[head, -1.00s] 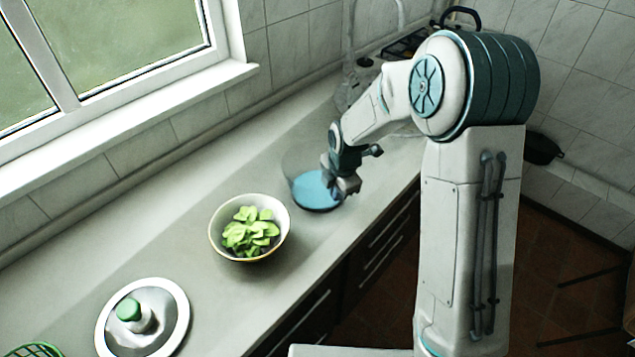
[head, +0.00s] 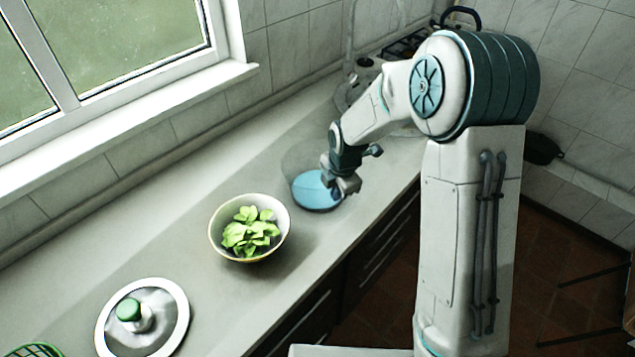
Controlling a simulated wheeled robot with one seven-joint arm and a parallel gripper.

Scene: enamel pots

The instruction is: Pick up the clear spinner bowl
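The clear spinner bowl (head: 300,165) stands on the counter, right of the middle of the row of things. Its wall is see-through and its base shows blue (head: 313,192). My gripper (head: 346,186) is at the bowl's right side, pointing down at its rim. The fingers are small and dark here, and they overlap the bowl's wall in the picture. I cannot tell whether they are closed on the wall or apart around it.
A cream bowl of green leaves (head: 250,232) stands just left of the spinner bowl. A round lid with a green knob (head: 143,318) and a green basket (head: 38,350) lie farther left on the counter (head: 150,235). The window wall bounds the back.

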